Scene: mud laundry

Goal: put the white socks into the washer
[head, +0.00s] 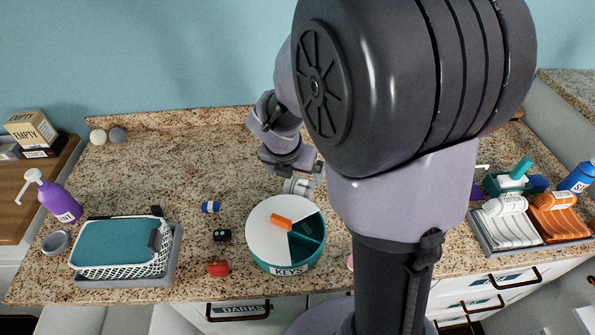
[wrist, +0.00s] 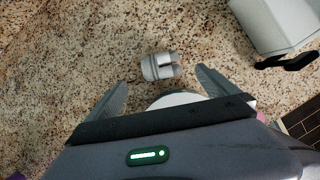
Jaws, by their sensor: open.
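A rolled white pair of socks with grey bands (wrist: 161,66) lies on the speckled counter in the wrist view. My gripper (wrist: 160,82) is open, with one finger on each side of the view. The socks are just beyond the fingertips, between their lines, and not held. In the head view my gripper (head: 306,176) is over the counter behind the round KEYS container. A small whitish shape there is partly hidden, and I cannot tell whether it is the socks. I cannot identify the washer in either view.
The KEYS container (head: 262,222) stands in front of my gripper. A blue-white roll (head: 210,207), a black item (head: 222,235) and a red item (head: 217,268) lie left of it. A basket (head: 120,262) is at left, a tray (head: 483,243) at right. My arm hides the middle.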

